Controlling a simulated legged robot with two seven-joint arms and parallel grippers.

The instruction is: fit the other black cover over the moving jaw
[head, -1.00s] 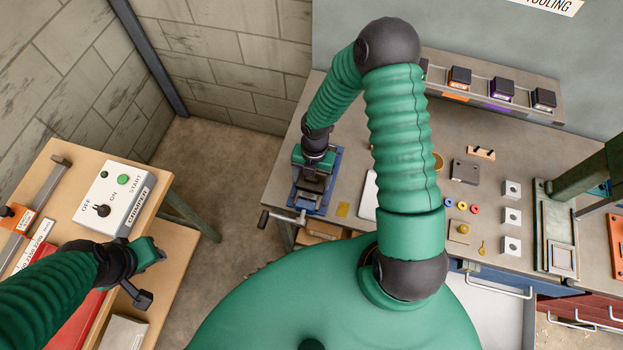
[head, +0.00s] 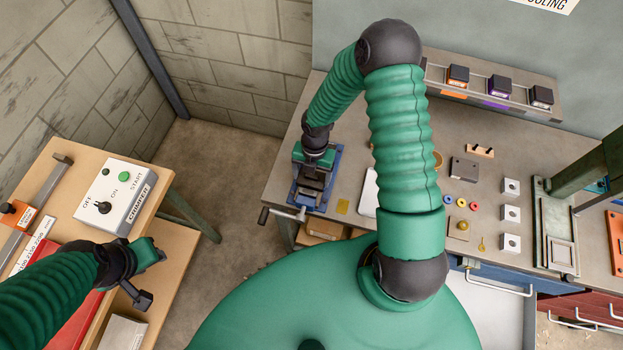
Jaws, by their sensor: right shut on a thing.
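A blue vise (head: 305,198) with a grey, dark jaw area stands at the left end of the workbench, its crank handle toward the front left. My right gripper (head: 316,162) is over the vise jaws, reaching down from above. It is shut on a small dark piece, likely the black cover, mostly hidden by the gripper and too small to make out. I cannot tell which jaw the piece touches. The other cover cannot be told apart on the jaws. My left gripper (head: 150,262) hangs near the left table, away from the vise; its finger opening is unclear.
The workbench (head: 365,150) carries a dark plate (head: 464,169), several pale blocks, small coloured rings and a frame-like fixture (head: 556,240) at right. A shelf of black-topped boxes (head: 498,88) runs behind. A control box (head: 115,198) sits on the left table.

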